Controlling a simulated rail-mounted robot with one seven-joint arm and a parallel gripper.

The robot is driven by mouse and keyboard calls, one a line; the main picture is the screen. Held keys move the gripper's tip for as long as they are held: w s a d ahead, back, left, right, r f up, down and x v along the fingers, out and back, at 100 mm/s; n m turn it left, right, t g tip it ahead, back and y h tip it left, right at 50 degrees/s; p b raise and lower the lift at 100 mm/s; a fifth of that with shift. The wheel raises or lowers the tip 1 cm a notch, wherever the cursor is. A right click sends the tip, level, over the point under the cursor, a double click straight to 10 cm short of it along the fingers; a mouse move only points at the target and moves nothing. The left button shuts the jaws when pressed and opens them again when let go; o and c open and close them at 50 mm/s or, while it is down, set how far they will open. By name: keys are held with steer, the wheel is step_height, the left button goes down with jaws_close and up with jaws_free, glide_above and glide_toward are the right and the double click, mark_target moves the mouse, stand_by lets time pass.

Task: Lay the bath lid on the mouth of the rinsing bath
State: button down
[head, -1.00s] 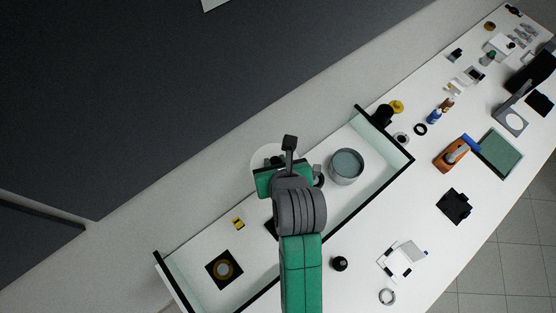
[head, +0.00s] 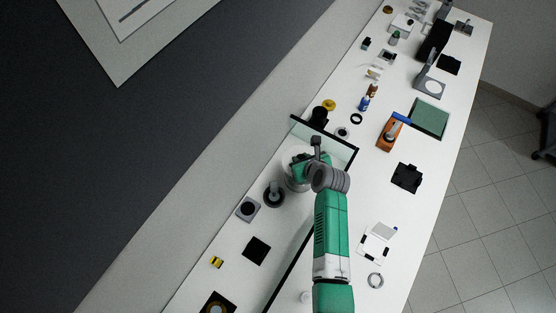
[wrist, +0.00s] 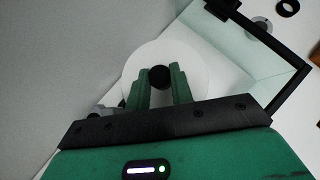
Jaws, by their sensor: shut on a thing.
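The bath lid is a white disc with a black knob, seen nearly face-on in the wrist view (wrist: 195,60). My gripper (wrist: 160,79) is shut on the knob, one green finger on each side. In the head view my gripper (head: 300,160) is inside the glass-walled enclosure, near its upper right end. The rinsing bath, a grey round vessel, shows only as a bit of grey wall (head: 294,184) below the lid and gripper. Its mouth is hidden, so I cannot tell whether the lid touches it or is centred.
The black-edged glass wall (head: 335,140) stands close to the right of my gripper. A dark round piece (head: 273,195) and a grey mount with a dark disc (head: 248,209) stand close to the lower left. A black square (head: 257,250) lies further down.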

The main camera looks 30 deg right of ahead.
steer(key=shift+s+d+f, duration=0.15)
steer(key=shift+d+f, duration=0.2)
steer(key=shift+d, duration=0.05)
step_height(320, 180, down, 4)
steer(key=b, duration=0.4)
steer(key=shift+f+b, duration=0.1)
steer(key=shift+b, duration=0.3)
steer(key=shift+p, duration=0.4)
steer(key=shift+f, duration=0.5)
steer(key=shift+f+b, duration=0.35)
steer(key=shift+b, duration=0.1)
stand_by(0.3)
steer(key=c, duration=1.1)
jaws_free()
steer(key=shift+c, duration=0.2)
steer(key=shift+s+r, duration=0.1)
